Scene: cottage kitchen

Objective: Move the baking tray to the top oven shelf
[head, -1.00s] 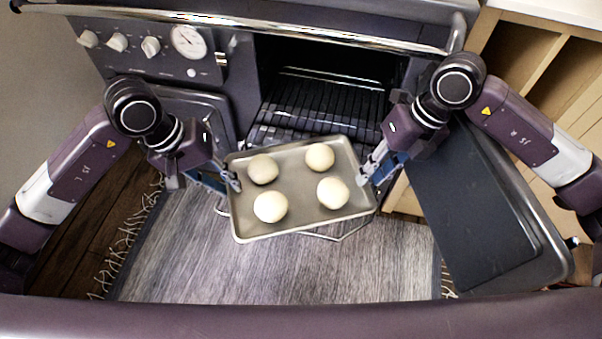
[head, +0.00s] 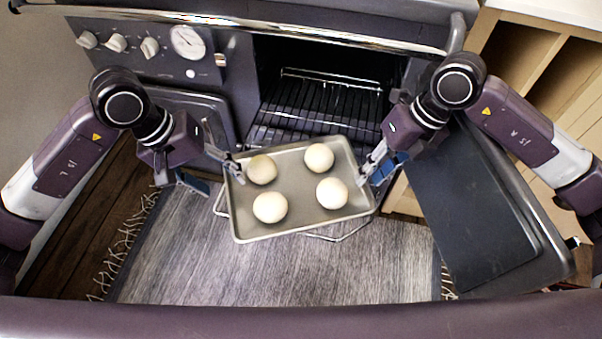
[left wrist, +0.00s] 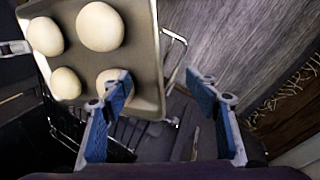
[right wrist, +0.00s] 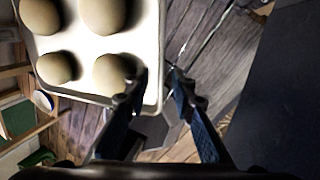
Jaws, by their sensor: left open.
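The metal baking tray (head: 294,207) carries several pale round dough balls. It lies level in front of the open oven (head: 325,55), over a wire rack (head: 221,204) that sticks out under it. My left gripper (head: 208,168) is open at the tray's left edge, with one finger over the rim and the other outside it; its spread fingers also show in the left wrist view (left wrist: 160,85). My right gripper (head: 376,165) is at the tray's right rim. In the right wrist view its tips (right wrist: 156,82) are close together on either side of the rim; firm contact cannot be seen.
Wire shelf bars (head: 325,100) show inside the oven. A dark open door (head: 475,215) is on the right, and a control panel with knobs (head: 116,42) is at upper left. A grey rug (head: 270,275) covers the floor. Wooden shelving (head: 515,50) stands at right.

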